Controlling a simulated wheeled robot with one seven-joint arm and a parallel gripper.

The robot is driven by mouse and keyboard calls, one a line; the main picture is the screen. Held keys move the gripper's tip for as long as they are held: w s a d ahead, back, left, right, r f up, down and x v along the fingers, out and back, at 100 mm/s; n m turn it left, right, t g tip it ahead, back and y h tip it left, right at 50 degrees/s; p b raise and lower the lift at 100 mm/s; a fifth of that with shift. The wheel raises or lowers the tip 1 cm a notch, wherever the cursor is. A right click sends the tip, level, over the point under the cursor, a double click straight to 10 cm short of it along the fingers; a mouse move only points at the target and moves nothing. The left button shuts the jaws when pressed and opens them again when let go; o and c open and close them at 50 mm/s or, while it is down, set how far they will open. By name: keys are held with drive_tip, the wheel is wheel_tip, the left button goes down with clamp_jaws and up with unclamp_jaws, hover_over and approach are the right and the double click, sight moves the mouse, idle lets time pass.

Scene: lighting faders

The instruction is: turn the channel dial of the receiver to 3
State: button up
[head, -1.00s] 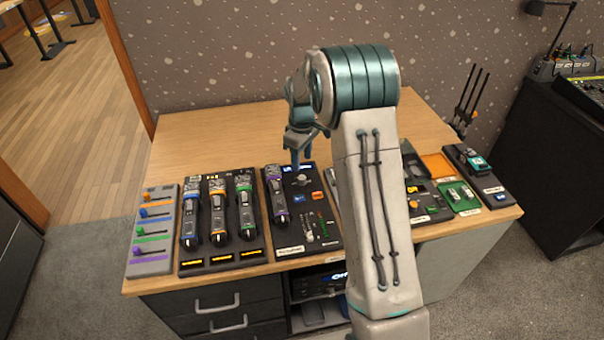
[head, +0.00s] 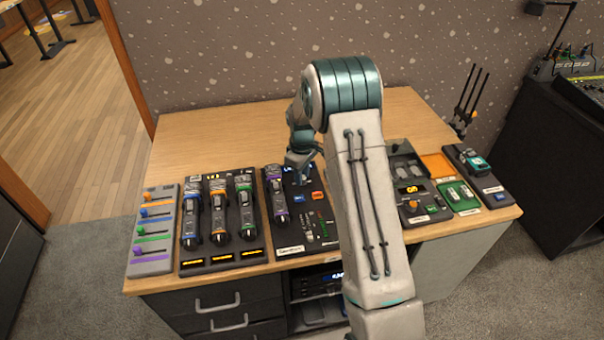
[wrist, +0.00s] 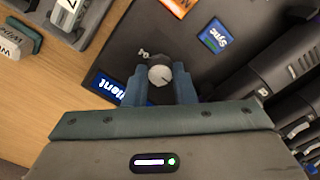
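The receiver seems to be the dark board (head: 322,224) left of my arm; its lettering is too small in the head view to be sure. In the wrist view a small round dial (wrist: 160,76) with a pale cap and dark pointer line shows at my fingertips. Tiny numerals beside it are not clearly readable. My gripper (head: 298,178) is low over the board's upper part. In the wrist view its blue fingers (wrist: 166,86) are close together, one on each side of the dial's near edge. Whether they press on it I cannot tell.
A blue lit display (wrist: 115,89) and a "Sync" label (wrist: 215,36) lie close to the dial. A microphone with a purple band (head: 279,200) lies left of my gripper. The desk's back (head: 200,130) is clear.

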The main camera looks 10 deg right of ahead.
drive_tip(key=shift+m, duration=0.3)
drive_tip(key=m+b, duration=0.1)
drive_tip(key=m, duration=0.1)
drive_tip(key=shift+m, duration=0.3)
drive_tip(key=m+b, duration=0.1)
drive_tip(key=m, duration=0.2)
drive_tip(key=shift+m, duration=0.4)
drive_tip(key=m, duration=0.3)
drive_tip(key=shift+m, duration=0.3)
drive_tip(key=m, duration=0.3)
drive_tip(key=shift+r, duration=0.1)
drive_tip(key=m, duration=1)
drive_tip(key=shift+p, duration=0.35)
